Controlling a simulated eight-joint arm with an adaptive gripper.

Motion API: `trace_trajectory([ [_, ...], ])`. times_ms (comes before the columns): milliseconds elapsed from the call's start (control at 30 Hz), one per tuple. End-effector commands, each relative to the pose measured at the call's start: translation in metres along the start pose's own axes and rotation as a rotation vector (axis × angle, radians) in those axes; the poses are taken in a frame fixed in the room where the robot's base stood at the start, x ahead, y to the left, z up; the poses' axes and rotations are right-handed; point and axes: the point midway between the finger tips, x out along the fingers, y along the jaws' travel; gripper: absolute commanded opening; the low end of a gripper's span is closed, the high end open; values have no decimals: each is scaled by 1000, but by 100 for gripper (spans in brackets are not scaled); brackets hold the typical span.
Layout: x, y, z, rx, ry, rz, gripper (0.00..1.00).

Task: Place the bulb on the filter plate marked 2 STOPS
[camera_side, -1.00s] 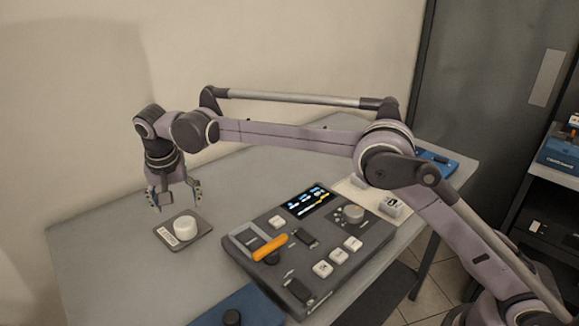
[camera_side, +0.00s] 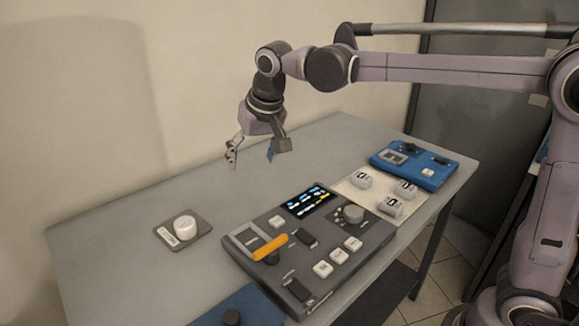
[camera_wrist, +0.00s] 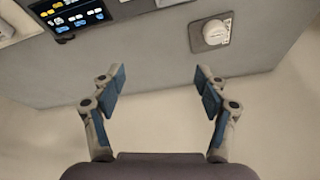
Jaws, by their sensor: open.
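A squat white round piece (camera_side: 185,227), which looks like the bulb, sits upright on a small dark grey plate (camera_side: 203,238) at the left of the table. The plate has a white label on its left side, too small to read. The wrist view also shows the white piece (camera_wrist: 217,31) on its plate (camera_wrist: 197,41), at the upper right. My gripper (camera_side: 252,156) is open and empty, above the back of the table, to the right of the plate and apart from it. Its two blue-padded fingers stand wide apart in the wrist view (camera_wrist: 158,85).
A dark grey control panel (camera_side: 330,265) with a lit screen, white keys and an orange lever fills the middle front. The table's left and back are clear.

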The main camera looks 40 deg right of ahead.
Motion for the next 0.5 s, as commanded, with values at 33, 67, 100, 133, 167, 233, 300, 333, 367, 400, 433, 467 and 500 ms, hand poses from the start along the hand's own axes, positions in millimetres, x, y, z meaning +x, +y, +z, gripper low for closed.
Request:
trace_trajectory([
  [33, -6, 16, 11, -10, 11, -7, 74],
  [67, -9, 23, 16, -20, 19, -12, 74],
  [100, -12, 33, 25, -33, 28, -18, 74],
  [133, -15, 41, 31, -42, 37, -22, 74],
  [167, -16, 48, 37, -52, 45, -26, 74],
  [233, -20, 64, 54, -74, 64, -34, 74],
  [300, -21, 80, 71, -96, 84, -41, 74],
  [333, -22, 87, 79, -105, 94, -44, 74],
  [367, -22, 93, 87, -115, 103, -46, 74],
  [400, -21, 102, 98, -127, 115, -48, 74],
  [433, -20, 108, 106, -137, 125, -50, 74],
  [467, -18, 113, 114, -146, 134, -52, 74],
  [500, -16, 121, 125, -157, 146, -53, 74],
])
